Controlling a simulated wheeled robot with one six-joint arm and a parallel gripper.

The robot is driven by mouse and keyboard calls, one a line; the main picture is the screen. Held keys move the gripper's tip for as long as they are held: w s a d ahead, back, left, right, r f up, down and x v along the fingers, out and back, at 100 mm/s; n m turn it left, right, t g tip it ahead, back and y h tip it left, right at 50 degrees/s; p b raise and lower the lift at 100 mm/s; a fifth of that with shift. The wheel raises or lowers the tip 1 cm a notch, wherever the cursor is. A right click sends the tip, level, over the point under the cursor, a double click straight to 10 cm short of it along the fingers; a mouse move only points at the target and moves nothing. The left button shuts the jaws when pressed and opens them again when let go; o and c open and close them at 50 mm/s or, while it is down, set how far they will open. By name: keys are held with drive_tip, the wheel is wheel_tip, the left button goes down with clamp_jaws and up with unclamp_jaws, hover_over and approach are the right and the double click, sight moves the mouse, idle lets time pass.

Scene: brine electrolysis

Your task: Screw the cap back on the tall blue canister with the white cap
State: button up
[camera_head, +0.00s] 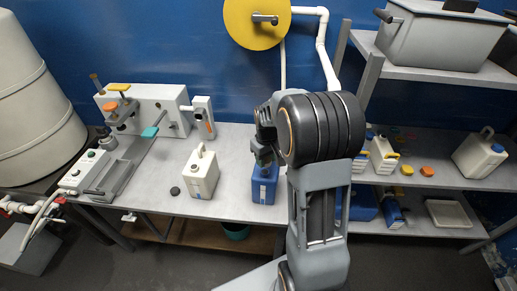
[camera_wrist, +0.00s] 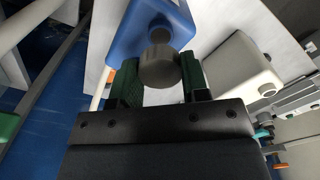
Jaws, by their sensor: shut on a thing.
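The blue canister (camera_head: 264,187) stands upright on the bench, directly under my gripper (camera_head: 263,157). In the wrist view the blue canister (camera_wrist: 136,36) is just beyond the fingertips. There my gripper (camera_wrist: 159,72) has its green fingers on either side of a round grey cap (camera_wrist: 158,68) and is shut on it. The cap is at the canister's top and looks grey, not white, in this light. A smaller dark round part shows just past it. I cannot tell whether the cap is seated on the neck. In the head view my gripper and arm hide the cap.
A bench apparatus (camera_head: 145,108) is farther left. Shelves (camera_head: 440,177) with bottles and coloured caps are on the right. The bench front between jug and canister is clear.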

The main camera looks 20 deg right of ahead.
sight(265, 175)
drive_tip(key=shift+w+d, duration=0.15)
drive_tip(key=shift+r, duration=0.1)
drive_tip(key=shift+a, duration=0.2)
drive_tip(key=shift+f+b, duration=1.85)
drive_tip(key=shift+f, duration=0.7)
drive_tip(key=shift+f+b, duration=0.6)
drive_tip(key=shift+f, duration=0.25)
idle(1.1)
drive_tip(key=m, duration=0.5)
drive_tip(key=shift+m, duration=0.3)
